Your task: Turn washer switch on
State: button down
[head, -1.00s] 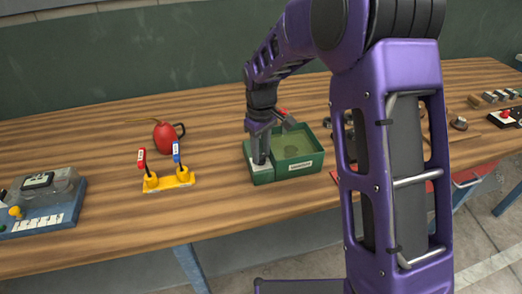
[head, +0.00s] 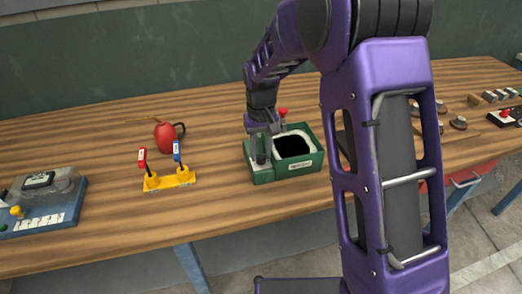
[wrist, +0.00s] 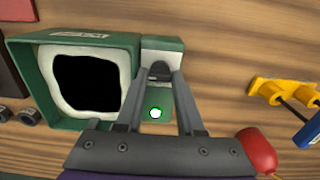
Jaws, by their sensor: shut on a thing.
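The washer is a green box (head: 302,166) on the wooden bench. Its basin shows a black middle (head: 292,146) with a pale, uneven border. In the wrist view the washer (wrist: 20,80) fills the left half, with a narrow panel (wrist: 161,45) beside the basin. My gripper (head: 260,158) is over this panel at the washer's left end. In the wrist view my gripper (wrist: 160,76) has its fingertips closed around the dark washer switch (wrist: 159,69). The switch's exact tilt is hard to tell.
A yellow base (head: 169,181) with red and blue-topped levers stands left of the washer. A red oil can (head: 164,138) is behind it. A blue device (head: 45,210) sits at far left. My arm hides the bench right of the washer.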

aim_at(260, 155)
jog(key=shift+w, duration=0.1)
jog(key=c, duration=0.6)
grip_release()
jog(key=shift+o, duration=0.4)
jog(key=shift+d, duration=0.1)
jog(key=shift+r+p, duration=0.45)
jog(key=shift+r, duration=0.05)
jog(key=shift+a+r+p, duration=0.2)
jog(key=shift+r+p, duration=0.45)
jog(key=shift+r, duration=2.9)
